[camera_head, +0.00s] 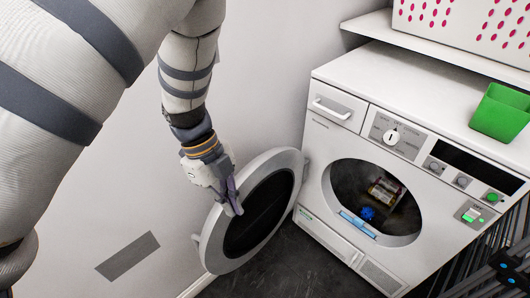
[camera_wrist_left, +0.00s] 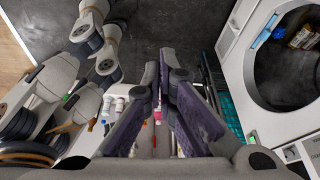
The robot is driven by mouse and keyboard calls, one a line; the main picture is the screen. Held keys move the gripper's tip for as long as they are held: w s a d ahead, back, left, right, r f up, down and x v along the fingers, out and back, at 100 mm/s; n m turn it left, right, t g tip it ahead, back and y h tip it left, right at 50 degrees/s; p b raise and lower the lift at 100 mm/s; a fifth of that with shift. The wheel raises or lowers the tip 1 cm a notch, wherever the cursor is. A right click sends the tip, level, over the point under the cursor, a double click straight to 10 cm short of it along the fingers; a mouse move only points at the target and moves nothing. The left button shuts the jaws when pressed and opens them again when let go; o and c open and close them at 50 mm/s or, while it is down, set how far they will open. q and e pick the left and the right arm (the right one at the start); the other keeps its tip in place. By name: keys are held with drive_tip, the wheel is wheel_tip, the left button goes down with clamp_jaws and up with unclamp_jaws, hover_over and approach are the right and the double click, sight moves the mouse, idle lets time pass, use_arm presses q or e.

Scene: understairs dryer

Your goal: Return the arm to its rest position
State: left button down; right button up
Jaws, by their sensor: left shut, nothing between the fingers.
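My left gripper (camera_head: 233,203) is shut and empty in the head view. It hangs in front of the upper left part of the open dryer door (camera_head: 251,215); I cannot tell whether it touches it. In the left wrist view the gripper's purple-padded fingers (camera_wrist_left: 166,62) come together at their tips with nothing between them. My left arm comes down from the upper left of the head view. My right gripper is not clearly seen; a dark piece of hardware shows at the lower right edge.
The white dryer (camera_head: 325,132) stands open at right. Inside its drum lie a blue spiky ball (camera_head: 368,213) and a labelled container (camera_head: 386,190). A green bin (camera_head: 499,113) stands on top; a pink-dotted basket (camera_head: 465,25) sits on a shelf. Dark floor (camera_head: 265,275) shows below.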

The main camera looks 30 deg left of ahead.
use_arm(q)
drive_tip(key=s+d+f+n+t+h, duration=0.1)
drive_tip(key=s+d+f+n+t, duration=0.1)
drive_tip(key=s+d+f+n, duration=0.5)
drive_tip(key=s+a+f+n+g+y, duration=0.1)
drive_tip(key=s+a+f+n+y, duration=0.1)
drive_tip(key=s+n, duration=0.4)
drive_tip(key=s+a+f+n+g+y+p, duration=0.1)
drive_tip(key=s+a+f+n, duration=0.3)
drive_tip(key=s, duration=1.1)
drive_tip(key=n+g+y, duration=0.1)
drive_tip(key=n, duration=0.2)
drive_tip(key=shift+s+a+f+n+g+y, duration=0.2)
drive_tip(key=shift+n+g+y, duration=0.1)
drive_tip(key=shift+y, duration=0.1)
use_arm(e)
drive_tip(key=shift+w+r+t, duration=0.3)
drive_tip(key=shift+w+r, duration=0.4)
